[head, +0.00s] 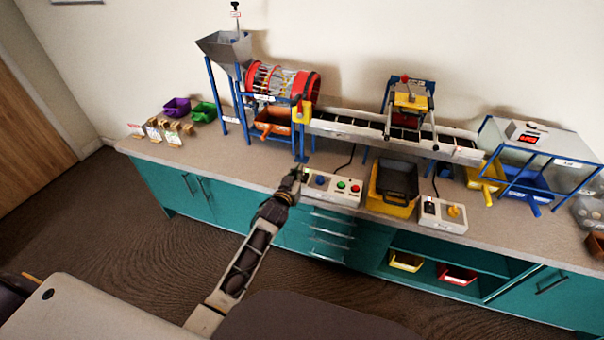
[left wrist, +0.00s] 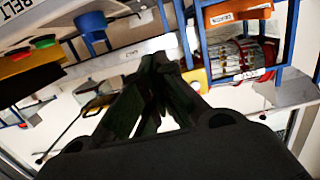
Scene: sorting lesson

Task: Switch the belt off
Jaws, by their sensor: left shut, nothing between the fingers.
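The belt control box (head: 330,199) stands at the front of the worktop, with a blue knob (head: 320,181), a green button (head: 340,185) and a red button (head: 355,189). In the left wrist view its "BELT" lettering, the red button (left wrist: 13,44), green button (left wrist: 45,41) and blue knob (left wrist: 91,24) show at the upper left. My left gripper (head: 302,172) is shut and empty beside the box's left end, near the blue knob. Its closed fingers (left wrist: 158,62) appear apart from the knob. The conveyor belt (head: 345,125) runs behind the box. My right gripper is not in view.
A yellow bin with a dark tray (head: 398,180) stands right of the box, then another box with a yellow knob (head: 453,211). A blue stand, hopper (head: 226,47) and red-rimmed drum (head: 305,86) rise behind my gripper.

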